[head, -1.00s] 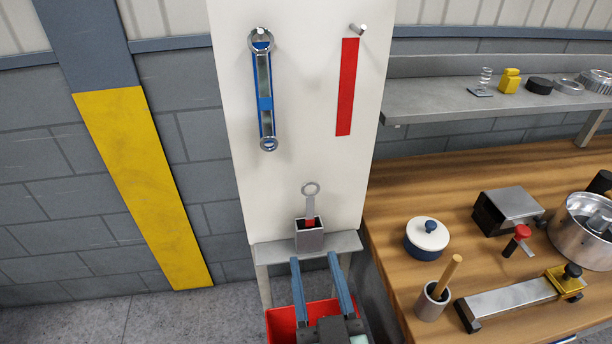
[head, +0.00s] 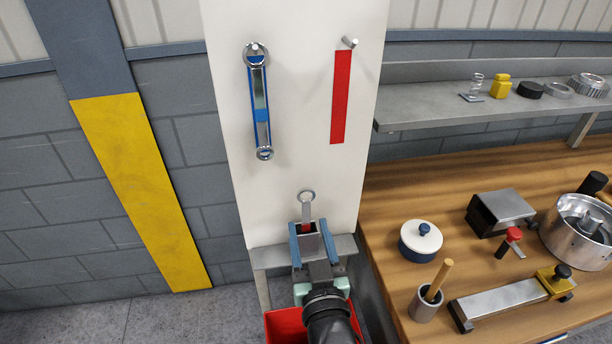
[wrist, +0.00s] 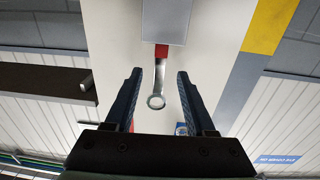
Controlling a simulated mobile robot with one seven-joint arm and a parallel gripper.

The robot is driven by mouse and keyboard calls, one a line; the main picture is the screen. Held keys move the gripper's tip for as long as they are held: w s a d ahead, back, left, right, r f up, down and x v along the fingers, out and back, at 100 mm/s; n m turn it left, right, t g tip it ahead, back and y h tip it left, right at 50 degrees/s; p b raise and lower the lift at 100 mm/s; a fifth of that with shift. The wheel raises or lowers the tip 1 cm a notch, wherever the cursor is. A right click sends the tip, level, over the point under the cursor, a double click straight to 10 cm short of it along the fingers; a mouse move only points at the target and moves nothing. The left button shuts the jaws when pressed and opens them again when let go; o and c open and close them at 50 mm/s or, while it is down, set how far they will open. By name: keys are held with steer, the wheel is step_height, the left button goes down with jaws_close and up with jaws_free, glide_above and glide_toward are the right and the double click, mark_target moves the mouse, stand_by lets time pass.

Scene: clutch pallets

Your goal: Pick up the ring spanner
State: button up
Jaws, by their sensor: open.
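A grey ring spanner with a red band (head: 306,213) stands upright in a small grey holder (head: 311,244), ring end up. In the wrist view the spanner (wrist: 157,88) hangs down from the holder (wrist: 165,22), as that view is inverted. My gripper (head: 310,224) is open in front of the holder, with a finger to each side of it in the picture. In the wrist view my gripper (wrist: 158,76) has the spanner's shank and ring showing between its fingers, with nothing clasped. The spanner's lower end is hidden inside the holder.
A blue-banded spanner (head: 261,105) hangs on the white board (head: 300,85). A red strip (head: 340,98) marks the board under an empty peg (head: 349,42). A red bin (head: 284,326) is below the ledge. The workbench (head: 390,255) at right holds several parts.

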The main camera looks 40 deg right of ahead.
mark_target(306, 224)
steer(key=shift+p+x, duration=0.3)
steer(key=shift+x, duration=1)
steer(key=shift+s, duration=0.1)
steer(key=shift+c, duration=0.3)
jaws_close()
